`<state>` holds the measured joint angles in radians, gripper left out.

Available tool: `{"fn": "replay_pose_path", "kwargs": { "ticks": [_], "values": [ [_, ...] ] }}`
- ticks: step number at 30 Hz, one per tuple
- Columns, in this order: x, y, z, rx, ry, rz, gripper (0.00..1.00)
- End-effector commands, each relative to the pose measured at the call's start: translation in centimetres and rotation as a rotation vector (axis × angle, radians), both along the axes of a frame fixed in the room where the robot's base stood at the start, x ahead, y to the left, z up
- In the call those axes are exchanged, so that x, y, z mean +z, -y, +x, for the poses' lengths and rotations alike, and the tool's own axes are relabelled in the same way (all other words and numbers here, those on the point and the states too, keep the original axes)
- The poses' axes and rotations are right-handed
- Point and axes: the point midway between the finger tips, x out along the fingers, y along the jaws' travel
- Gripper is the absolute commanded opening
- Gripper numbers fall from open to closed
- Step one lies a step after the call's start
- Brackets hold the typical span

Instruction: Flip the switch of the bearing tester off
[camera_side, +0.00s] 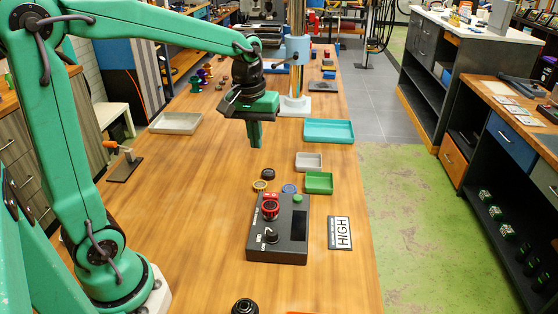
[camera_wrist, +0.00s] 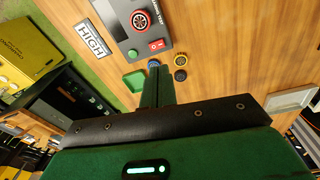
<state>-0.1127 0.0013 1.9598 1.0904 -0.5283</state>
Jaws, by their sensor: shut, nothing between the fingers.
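The bearing tester (camera_side: 290,245) is a dark box on the wooden bench, below my gripper and toward the camera in the side view. It carries a red rocker switch (camera_side: 270,195), a bearing in a red ring (camera_side: 270,210), a green button (camera_side: 297,198), a black knob (camera_side: 272,236) and a dark screen. In the wrist view the red switch (camera_wrist: 157,44) sits beside the green button (camera_wrist: 132,53); which side is pressed is too small to tell. My gripper (camera_side: 255,145) is shut and empty, pointing down above the bench, apart from the tester. Its fingers (camera_wrist: 158,72) show in the wrist view.
A HIGH card (camera_side: 340,233) lies right of the tester. Yellow (camera_side: 260,186), black (camera_side: 267,174) and blue (camera_side: 289,188) rings lie behind it, with grey (camera_side: 308,163) and green (camera_side: 319,183) trays. A teal tray (camera_side: 328,131) is farther back. The bench's left middle is clear.

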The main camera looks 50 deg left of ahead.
Motion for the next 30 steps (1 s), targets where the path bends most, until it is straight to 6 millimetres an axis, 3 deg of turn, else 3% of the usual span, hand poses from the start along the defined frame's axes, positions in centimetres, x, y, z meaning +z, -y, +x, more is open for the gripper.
{"fn": "replay_pose_path", "kwargs": {
  "ticks": [10, 30],
  "values": [
    [-2.2, -1.2, 2.8, 0.125, -0.077, -0.015, 0.0],
    [-2.9, -1.4, 3.2, 0.145, -0.09, -0.016, 0.0]
  ]
}}
